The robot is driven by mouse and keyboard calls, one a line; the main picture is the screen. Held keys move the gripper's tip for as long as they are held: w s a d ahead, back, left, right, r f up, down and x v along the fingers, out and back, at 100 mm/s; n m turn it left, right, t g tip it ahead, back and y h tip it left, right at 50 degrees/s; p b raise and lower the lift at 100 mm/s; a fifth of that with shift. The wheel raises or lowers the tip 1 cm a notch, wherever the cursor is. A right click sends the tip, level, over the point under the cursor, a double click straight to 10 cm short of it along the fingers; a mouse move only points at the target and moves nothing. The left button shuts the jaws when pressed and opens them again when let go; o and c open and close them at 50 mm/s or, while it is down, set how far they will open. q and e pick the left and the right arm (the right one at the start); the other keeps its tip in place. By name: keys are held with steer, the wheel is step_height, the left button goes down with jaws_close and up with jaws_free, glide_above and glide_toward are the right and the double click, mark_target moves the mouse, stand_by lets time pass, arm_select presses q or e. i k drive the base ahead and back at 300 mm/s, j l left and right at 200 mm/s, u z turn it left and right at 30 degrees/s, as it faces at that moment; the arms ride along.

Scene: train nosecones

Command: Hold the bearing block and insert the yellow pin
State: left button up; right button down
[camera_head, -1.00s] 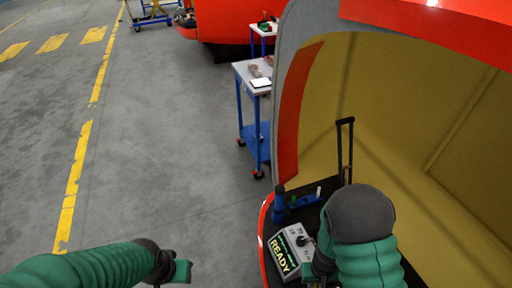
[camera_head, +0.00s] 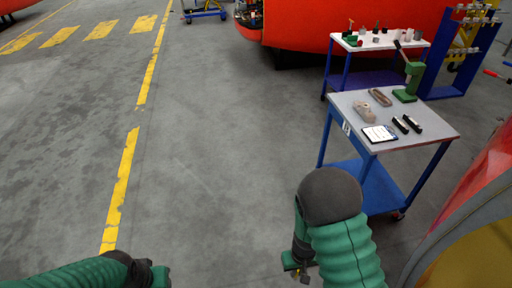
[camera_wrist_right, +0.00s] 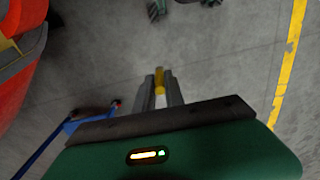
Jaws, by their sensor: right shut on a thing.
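My right gripper (camera_head: 304,274) hangs over the floor at the bottom centre of the head view, partly hidden by my forearm. In the right wrist view its fingers (camera_wrist_right: 160,92) are shut on a yellow pin (camera_wrist_right: 159,79), whose tip shows between them. My left gripper (camera_head: 160,278) is at the bottom edge of the head view, left of the right one; its fingers are too cut off to read. I cannot clearly identify the bearing block. A beige-brown part (camera_head: 365,112) on the near table may be it, but this is unsure.
A blue-framed table (camera_head: 435,132) stands right, holding a green press (camera_head: 411,82), black cylinders (camera_head: 413,124) and a tablet (camera_head: 379,134). Another table (camera_head: 346,42) is behind it. A red nosecone edge (camera_head: 482,190) is at lower right. Floor at left is clear.

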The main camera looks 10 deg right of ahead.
mark_target(363, 114)
steer(key=i+z, duration=0.35)
steer(key=i, duration=0.2)
steer(key=i+j+z, duration=0.15)
steer(key=i+z, duration=0.2)
steer(key=i, duration=0.15)
steer(key=i+j+z, duration=0.25)
steer(key=i+z, duration=0.15)
steer(key=i+j+z, duration=0.35)
steer(key=i+j, duration=0.15)
steer(key=i, duration=0.1)
